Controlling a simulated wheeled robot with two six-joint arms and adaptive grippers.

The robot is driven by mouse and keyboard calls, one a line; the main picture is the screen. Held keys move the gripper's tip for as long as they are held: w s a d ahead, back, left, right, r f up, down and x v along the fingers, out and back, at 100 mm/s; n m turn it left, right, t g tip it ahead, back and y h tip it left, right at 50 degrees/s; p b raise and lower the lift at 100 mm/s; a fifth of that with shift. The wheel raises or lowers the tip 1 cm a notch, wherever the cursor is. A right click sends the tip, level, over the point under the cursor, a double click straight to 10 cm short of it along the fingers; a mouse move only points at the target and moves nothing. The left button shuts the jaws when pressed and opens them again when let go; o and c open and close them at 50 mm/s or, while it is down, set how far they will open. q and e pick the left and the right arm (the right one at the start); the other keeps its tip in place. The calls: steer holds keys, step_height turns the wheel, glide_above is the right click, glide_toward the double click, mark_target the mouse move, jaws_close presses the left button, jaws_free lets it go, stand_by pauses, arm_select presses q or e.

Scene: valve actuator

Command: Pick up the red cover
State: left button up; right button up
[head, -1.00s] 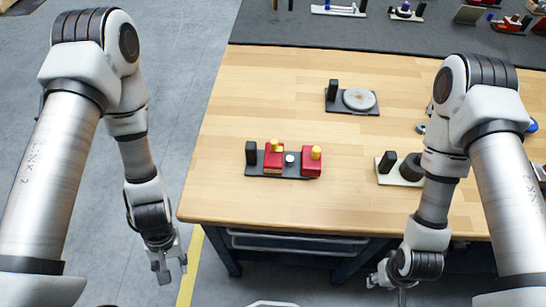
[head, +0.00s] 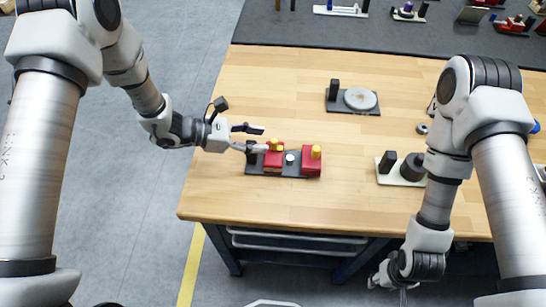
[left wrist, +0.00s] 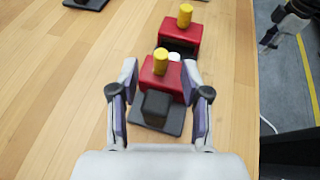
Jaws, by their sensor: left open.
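Two red block-shaped pieces with yellow knobs sit on a dark base plate (head: 300,177): a left one (head: 272,165) and a right one (head: 312,165). Which one is the red cover I cannot tell. A small white knob (head: 290,158) sits between them. My left gripper (head: 263,139) is open and empty, beside and above the left red piece. In the left wrist view its fingers stand either side of the nearer red piece (left wrist: 158,84) and black post (left wrist: 157,105); contact is not clear. The farther red piece (left wrist: 183,31) lies beyond. My right gripper (head: 384,283) hangs low at the table's front; its jaws are unclear.
The wooden table (head: 240,95) has free room around the base plate. A dark plate with a round grey disc (head: 360,99) stands behind. A pale plate with dark cylinders (head: 411,167) stands to the right, near my right arm. Several other fixtures stand along the back.

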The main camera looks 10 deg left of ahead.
mark_target(275, 140)
arm_select(q)
steer(key=x, duration=0.5)
steer(key=shift+d+f, duration=0.1)
steer(key=shift+d, duration=0.05)
jaws_close()
step_height(275, 140, up, 9)
steer(key=shift+s+f, duration=0.1)
steer(key=shift+f, duration=0.1)
step_height(275, 140, down, 5)
steer(key=shift+f, duration=0.25)
steer(key=shift+w+f, duration=0.2)
steer(key=shift+f, duration=0.1)
steer(key=shift+s+f, duration=0.2)
steer(key=shift+f, duration=0.55)
steer(key=shift+w+f, duration=0.1)
